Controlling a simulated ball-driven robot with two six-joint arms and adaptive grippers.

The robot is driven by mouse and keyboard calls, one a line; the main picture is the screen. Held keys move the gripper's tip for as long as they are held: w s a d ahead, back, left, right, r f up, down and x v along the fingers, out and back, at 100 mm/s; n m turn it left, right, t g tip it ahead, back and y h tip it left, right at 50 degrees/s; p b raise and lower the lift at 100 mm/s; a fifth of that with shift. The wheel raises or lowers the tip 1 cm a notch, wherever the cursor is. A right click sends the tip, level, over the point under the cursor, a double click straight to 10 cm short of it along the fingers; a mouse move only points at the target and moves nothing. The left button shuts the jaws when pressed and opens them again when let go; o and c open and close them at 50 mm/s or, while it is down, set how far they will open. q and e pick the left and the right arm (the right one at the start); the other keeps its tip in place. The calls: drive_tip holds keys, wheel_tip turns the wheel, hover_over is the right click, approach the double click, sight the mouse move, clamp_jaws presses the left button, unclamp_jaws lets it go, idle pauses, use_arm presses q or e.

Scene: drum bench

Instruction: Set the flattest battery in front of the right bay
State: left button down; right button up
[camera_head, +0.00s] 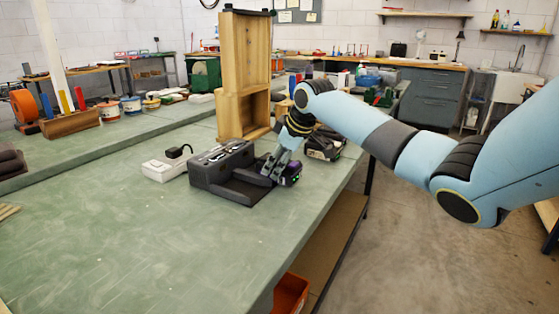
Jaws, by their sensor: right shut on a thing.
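A dark grey charger (222,170) with bays stands on the green bench, left of my right gripper. My right gripper (279,171) reaches down beside the charger's right end. It is shut on a dark battery (291,176) with purple trim and small green lights. The battery is close to the charger's right end; I cannot tell if it touches the bench. My gripper and arm hide part of it. Another dark item (325,147) lies behind my gripper, partly hidden; I cannot tell what it is. My left gripper is not in view.
A white box (164,170) with a black plug stands left of the charger. A tall wooden frame (243,75) stands behind it. The green bench (150,245) is clear in front of the charger. Its right edge drops to the floor. An orange bin (291,293) is below.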

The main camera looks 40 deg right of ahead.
drive_tip(key=o, duration=1.6)
drive_tip(key=shift+f, duration=0.1)
drive_tip(key=shift+c, duration=0.2)
drive_tip(key=p+v, duration=0.1)
drive_tip(key=v, duration=1.1)
drive_tip(key=shift+p, duration=0.3)
